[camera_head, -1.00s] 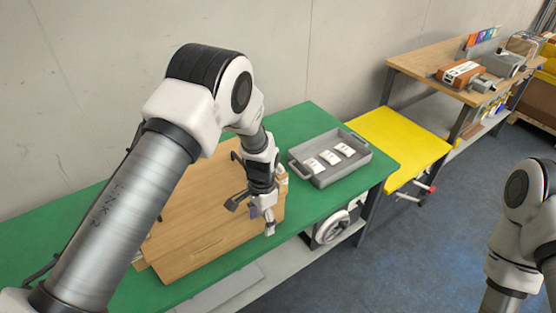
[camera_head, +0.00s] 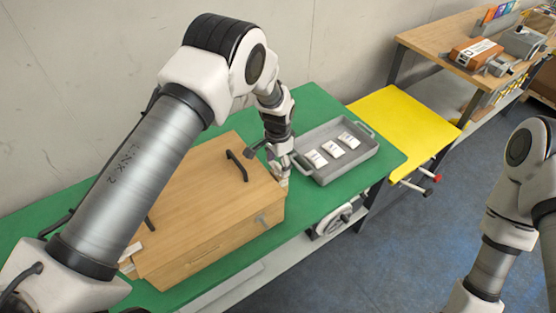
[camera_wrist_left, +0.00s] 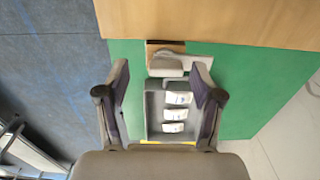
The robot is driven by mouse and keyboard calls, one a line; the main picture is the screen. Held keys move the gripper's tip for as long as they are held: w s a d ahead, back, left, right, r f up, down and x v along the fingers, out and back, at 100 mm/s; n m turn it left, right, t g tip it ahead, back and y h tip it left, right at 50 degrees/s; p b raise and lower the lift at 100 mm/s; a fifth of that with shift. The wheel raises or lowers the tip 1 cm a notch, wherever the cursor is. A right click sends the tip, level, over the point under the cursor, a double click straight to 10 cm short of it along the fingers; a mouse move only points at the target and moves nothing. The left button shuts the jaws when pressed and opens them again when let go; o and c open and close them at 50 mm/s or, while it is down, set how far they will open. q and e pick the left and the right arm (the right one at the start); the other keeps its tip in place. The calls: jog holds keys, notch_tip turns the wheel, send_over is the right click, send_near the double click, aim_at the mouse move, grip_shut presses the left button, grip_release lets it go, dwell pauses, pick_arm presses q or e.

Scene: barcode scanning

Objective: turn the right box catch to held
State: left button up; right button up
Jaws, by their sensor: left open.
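The wooden box (camera_head: 205,215) stands on the green table with its lid down. The right box catch (camera_wrist_left: 178,63), a pale grey lever beside a small wooden block, sticks out from the box's right end. In the head view the catch (camera_head: 284,182) is mostly hidden by my left gripper (camera_head: 280,163). In the wrist view my left gripper (camera_wrist_left: 160,69) is open, with the catch between and just beyond its fingertips. I cannot tell whether they touch it. My right arm shows at the right, but its gripper is out of view.
A grey tray (camera_head: 365,163) with white packets (camera_head: 333,149) stands close to the box's right end. A yellow-topped table (camera_head: 410,125) stands beyond.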

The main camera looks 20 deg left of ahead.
pick_arm(q)
jog(key=shift+w+f, duration=0.85)
jog(key=shift+f, duration=0.3)
jog(key=shift+s+r, duration=0.15)
jog(key=shift+c, duration=0.4)
jog(key=shift+s+r, duration=0.2)
jog(key=c, duration=0.5)
jog(key=shift+s, duration=0.1)
jog(key=c, duration=0.6)
jog(key=shift+o, duration=0.2)
pick_arm(e)
jog(key=shift+w+a, duration=0.1)
jog(key=shift+w, duration=0.35)
